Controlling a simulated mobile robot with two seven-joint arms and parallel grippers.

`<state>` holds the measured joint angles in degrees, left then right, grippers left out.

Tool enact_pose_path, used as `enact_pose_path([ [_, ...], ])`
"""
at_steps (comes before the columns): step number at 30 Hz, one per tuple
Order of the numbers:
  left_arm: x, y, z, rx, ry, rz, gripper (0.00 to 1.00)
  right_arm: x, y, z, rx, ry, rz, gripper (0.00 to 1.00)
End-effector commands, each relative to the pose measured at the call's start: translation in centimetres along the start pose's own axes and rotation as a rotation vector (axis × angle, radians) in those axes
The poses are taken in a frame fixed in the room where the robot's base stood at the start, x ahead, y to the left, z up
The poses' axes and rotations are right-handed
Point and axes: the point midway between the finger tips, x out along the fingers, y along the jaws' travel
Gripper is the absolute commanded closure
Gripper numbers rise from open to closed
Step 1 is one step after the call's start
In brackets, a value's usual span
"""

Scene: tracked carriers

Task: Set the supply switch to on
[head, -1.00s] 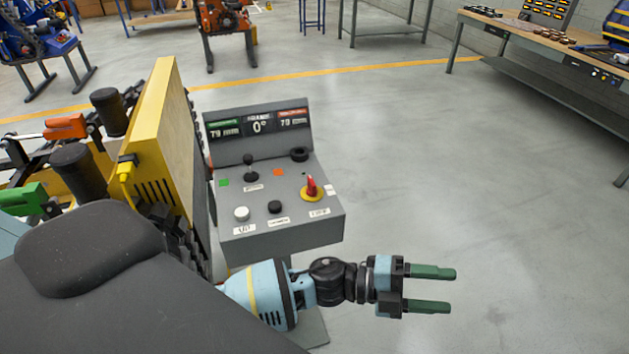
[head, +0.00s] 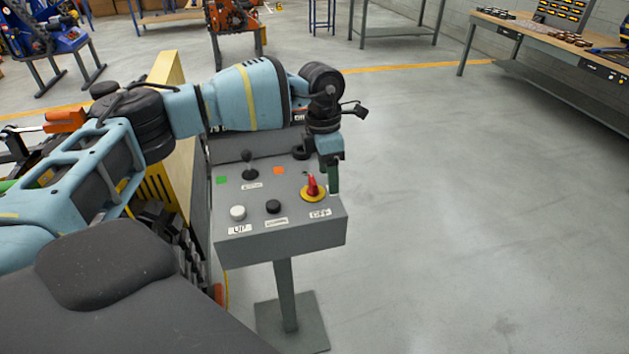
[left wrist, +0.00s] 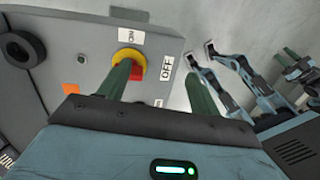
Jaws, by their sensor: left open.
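The supply switch (head: 312,188) is a red handle on a yellow round base at the right front of the grey control box. An OFF label (head: 320,213) lies in front of it. In the left wrist view, the switch (left wrist: 137,70) has an ON label (left wrist: 131,36) above it and OFF to its right. My left gripper (head: 333,180) is open and points down at the switch. One finger covers part of the switch and the other is past it; contact cannot be told. My right gripper (left wrist: 288,58) seems to show, small, in the left wrist view.
The box (head: 285,243) stands on a grey post. It also carries a black lever (head: 249,168), a white button (head: 238,212), a black button (head: 273,206) and a black ring-shaped knob. My left arm hides most of the display. The floor to the right is clear.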

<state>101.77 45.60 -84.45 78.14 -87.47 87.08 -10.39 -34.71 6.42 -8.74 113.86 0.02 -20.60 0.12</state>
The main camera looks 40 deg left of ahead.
Motion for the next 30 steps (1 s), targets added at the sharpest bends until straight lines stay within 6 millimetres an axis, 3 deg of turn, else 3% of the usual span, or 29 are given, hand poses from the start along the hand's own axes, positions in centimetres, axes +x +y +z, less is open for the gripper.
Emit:
enact_pose_path([
  [1, -1.1, 1.3, -0.7, -0.012, 0.022, 0.041, 0.36, 0.1, 0.0, 0.2, 0.001, -0.002, -0.001, 0.64],
  [4, -2.5, 2.8, -1.9, -0.028, 0.057, 0.091, 0.36, 0.1, -0.1, 0.1, 0.001, -0.002, -0.001, 0.64],
  [12, -3.2, 3.5, -2.4, -0.037, 0.075, 0.115, 0.36, 0.1, -0.1, 0.0, 0.001, 0.001, -0.002, 0.64],
  [17, -1.9, 3.6, -2.5, -0.037, 0.075, 0.113, 0.36, 0.1, -0.1, 0.0, 0.001, 0.001, -0.002, 0.64],
  [30, 3.8, 4.2, -2.9, -0.036, 0.073, 0.113, 0.36, 0.1, -0.1, 0.5, 0.001, -0.009, -0.002, 0.64],
])
